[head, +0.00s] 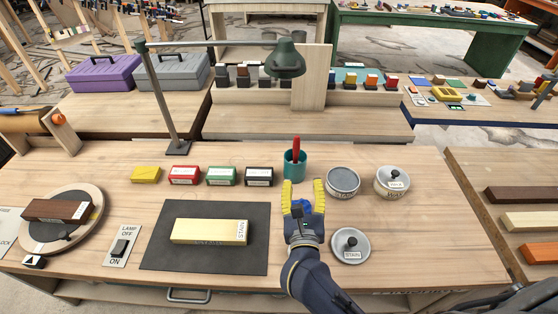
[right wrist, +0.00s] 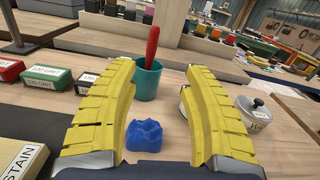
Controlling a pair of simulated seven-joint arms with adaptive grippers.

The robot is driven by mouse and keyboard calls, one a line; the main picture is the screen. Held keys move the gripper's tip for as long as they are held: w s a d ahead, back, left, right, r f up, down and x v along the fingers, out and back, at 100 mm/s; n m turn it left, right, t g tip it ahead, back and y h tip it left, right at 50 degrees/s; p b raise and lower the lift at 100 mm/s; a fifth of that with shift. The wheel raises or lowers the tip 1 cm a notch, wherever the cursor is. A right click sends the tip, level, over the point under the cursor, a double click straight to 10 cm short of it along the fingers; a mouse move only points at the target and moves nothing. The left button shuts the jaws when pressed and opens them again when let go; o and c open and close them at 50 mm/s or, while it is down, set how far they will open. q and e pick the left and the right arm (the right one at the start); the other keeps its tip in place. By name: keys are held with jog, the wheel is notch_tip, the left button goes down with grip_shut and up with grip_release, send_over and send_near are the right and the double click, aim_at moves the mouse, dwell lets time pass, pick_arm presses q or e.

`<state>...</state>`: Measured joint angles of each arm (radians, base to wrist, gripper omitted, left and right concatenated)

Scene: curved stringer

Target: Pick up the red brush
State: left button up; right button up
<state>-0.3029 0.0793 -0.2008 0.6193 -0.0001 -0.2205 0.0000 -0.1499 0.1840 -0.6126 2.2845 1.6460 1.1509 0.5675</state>
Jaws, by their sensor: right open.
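The red brush (head: 296,148) stands upright, leaning slightly, in a teal cup (head: 295,165) at the back middle of the bench. It also shows in the right wrist view (right wrist: 152,45), with its lower part hidden inside the cup (right wrist: 147,82). My right gripper (head: 304,188) has yellow fingers spread wide apart and empty. It is in front of the cup, and the brush shows between the fingers in the right wrist view. My left gripper is not in view.
A crumpled blue cloth (right wrist: 144,135) lies between my right fingers and the cup. Round tins (head: 343,182) stand to the right. Sanding blocks (head: 221,175) line up to the left. A yellow block labelled STAIN (head: 205,231) lies on a dark mat (head: 165,255).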

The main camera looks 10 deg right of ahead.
aim_at(297, 144)
jog(key=shift+m, duration=0.6)
jog(key=x, duration=0.8)
jog(key=a+x, duration=0.1)
jog(key=x, duration=0.3)
jog(key=shift+w+f, duration=0.25)
jog(key=shift+w, duration=0.1)
jog(key=shift+x, duration=2.7)
jog(key=shift+a+r, duration=0.1)
jog(key=shift+r, duration=0.05)
grip_shut()
